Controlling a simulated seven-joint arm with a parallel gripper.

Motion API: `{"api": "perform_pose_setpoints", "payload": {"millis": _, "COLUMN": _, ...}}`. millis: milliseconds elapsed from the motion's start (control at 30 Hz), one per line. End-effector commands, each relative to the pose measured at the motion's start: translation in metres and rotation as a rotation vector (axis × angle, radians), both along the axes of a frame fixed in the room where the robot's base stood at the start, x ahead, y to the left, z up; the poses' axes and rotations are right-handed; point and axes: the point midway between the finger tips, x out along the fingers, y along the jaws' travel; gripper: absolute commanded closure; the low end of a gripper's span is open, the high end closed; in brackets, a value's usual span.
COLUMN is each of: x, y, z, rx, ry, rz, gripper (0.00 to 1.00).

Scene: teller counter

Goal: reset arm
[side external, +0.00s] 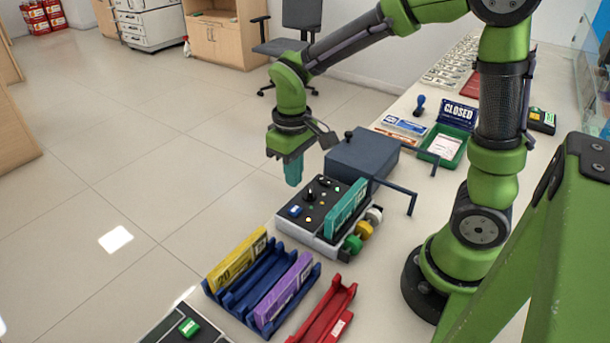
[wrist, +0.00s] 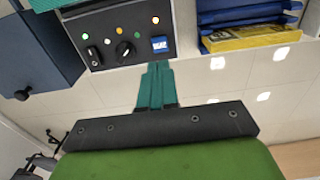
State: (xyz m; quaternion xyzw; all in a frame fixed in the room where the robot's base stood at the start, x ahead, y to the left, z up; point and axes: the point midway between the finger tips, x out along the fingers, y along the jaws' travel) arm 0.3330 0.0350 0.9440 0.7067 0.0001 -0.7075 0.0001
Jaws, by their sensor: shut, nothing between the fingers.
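My gripper (side external: 293,172) hangs in the air with its teal fingers pointing down, beyond the far edge of the control box (side external: 294,242). The fingers are shut together and hold nothing. In the wrist view my gripper (wrist: 157,70) also shows with its fingers together, their tips near the blue button on the black control panel (wrist: 112,28). I cannot tell the exact gap between the fingertips and the panel, but they look apart from it in the side view.
A teal banknote pack (side external: 346,208) stands at the box's right side. A blue rack (side external: 219,302) holds a yellow pack (side external: 238,259) and a purple pack (side external: 284,289). A red rack (side external: 327,310) lies nearby. A dark grey box (side external: 361,157) stands behind, with a green tray (side external: 444,150) beyond.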

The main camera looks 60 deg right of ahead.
Motion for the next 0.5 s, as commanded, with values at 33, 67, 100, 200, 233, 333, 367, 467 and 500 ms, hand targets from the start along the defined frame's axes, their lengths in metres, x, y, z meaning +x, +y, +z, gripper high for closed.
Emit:
{"api": "perform_pose_setpoints", "payload": {"millis": 33, "x": 0.001, "y": 0.000, "z": 0.005, "rx": 0.000, "ry": -0.004, "rz": 0.001, "gripper": 1.00}}
{"api": "perform_pose_setpoints", "payload": {"millis": 67, "x": 0.001, "y": 0.000, "z": 0.007, "rx": 0.000, "ry": -0.003, "rz": 0.000, "gripper": 1.00}}
{"api": "perform_pose_setpoints", "payload": {"millis": 100, "x": 0.001, "y": 0.000, "z": 0.010, "rx": 0.000, "ry": -0.004, "rz": 0.000, "gripper": 1.00}}
{"api": "perform_pose_setpoints", "payload": {"millis": 200, "x": 0.000, "y": 0.000, "z": 0.015, "rx": 0.000, "ry": -0.002, "rz": -0.001, "gripper": 1.00}}
{"api": "perform_pose_setpoints", "payload": {"millis": 233, "x": 0.000, "y": 0.000, "z": 0.015, "rx": 0.000, "ry": -0.002, "rz": -0.001, "gripper": 1.00}}
{"api": "perform_pose_setpoints", "payload": {"millis": 333, "x": 0.000, "y": 0.000, "z": 0.016, "rx": 0.000, "ry": -0.001, "rz": 0.000, "gripper": 1.00}}
{"api": "perform_pose_setpoints", "payload": {"millis": 367, "x": 0.000, "y": 0.000, "z": 0.016, "rx": 0.000, "ry": -0.001, "rz": 0.000, "gripper": 1.00}}
{"api": "perform_pose_setpoints", "payload": {"millis": 467, "x": 0.000, "y": 0.000, "z": 0.016, "rx": 0.000, "ry": -0.001, "rz": 0.000, "gripper": 1.00}}
{"api": "perform_pose_setpoints", "payload": {"millis": 500, "x": 0.000, "y": 0.000, "z": 0.016, "rx": 0.000, "ry": -0.001, "rz": 0.000, "gripper": 1.00}}
